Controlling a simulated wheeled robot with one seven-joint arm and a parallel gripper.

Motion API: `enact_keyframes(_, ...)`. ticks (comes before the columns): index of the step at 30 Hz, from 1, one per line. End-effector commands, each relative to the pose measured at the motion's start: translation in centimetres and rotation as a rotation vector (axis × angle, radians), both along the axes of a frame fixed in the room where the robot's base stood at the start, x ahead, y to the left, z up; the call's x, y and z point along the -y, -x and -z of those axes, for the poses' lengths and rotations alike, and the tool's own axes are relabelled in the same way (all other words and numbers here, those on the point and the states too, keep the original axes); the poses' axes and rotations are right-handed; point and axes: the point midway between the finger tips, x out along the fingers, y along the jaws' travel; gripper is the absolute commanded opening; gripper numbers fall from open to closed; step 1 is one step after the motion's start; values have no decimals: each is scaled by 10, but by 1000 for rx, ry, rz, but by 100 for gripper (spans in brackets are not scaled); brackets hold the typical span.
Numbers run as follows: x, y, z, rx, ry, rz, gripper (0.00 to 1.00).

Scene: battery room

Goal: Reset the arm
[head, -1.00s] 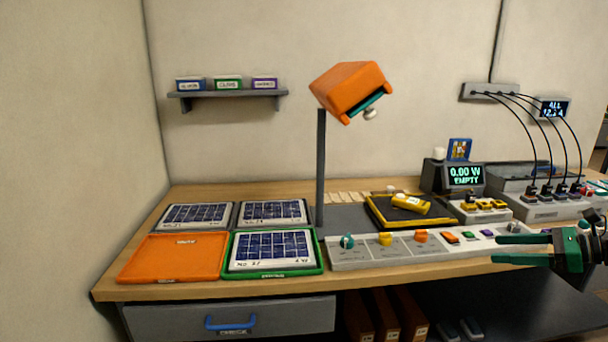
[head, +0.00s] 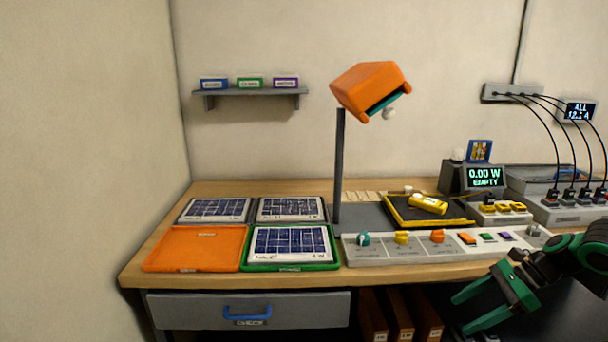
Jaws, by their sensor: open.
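My gripper (head: 468,312) is in the lower right of the head view, in front of the bench's front edge. Its green fingers point left and are spread apart, with nothing between them. My dark arm with green joints (head: 575,262) comes in from the right edge. The wooden bench (head: 152,262) lies behind and to the left of the gripper. The control panel (head: 385,255) with coloured knobs and buttons is above and left of the fingers, apart from them.
An orange tray (head: 195,248) and a green-framed solar panel (head: 290,245) lie on the bench's left. An orange lamp (head: 368,86) stands behind the control panel. A black tray (head: 395,212) holds a yellow cylinder (head: 428,204). Below are a drawer (head: 180,308) and brown binders (head: 400,315).

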Motion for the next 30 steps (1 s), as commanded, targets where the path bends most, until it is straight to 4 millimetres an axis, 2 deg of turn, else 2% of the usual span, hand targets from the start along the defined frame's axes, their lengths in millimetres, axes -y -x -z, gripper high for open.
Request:
enact_keyframes(3,-15,23,25,-53,99,-142,65)
enact_keyframes(6,-20,43,39,-89,170,-248,65)
enact_keyframes(10,-19,68,49,-129,255,-378,65)
enact_keyframes(14,-13,92,50,-161,333,-492,65)
enact_keyframes(20,3,123,35,-194,444,-645,65)
enact_keyframes(30,23,164,-21,-181,595,-838,65)
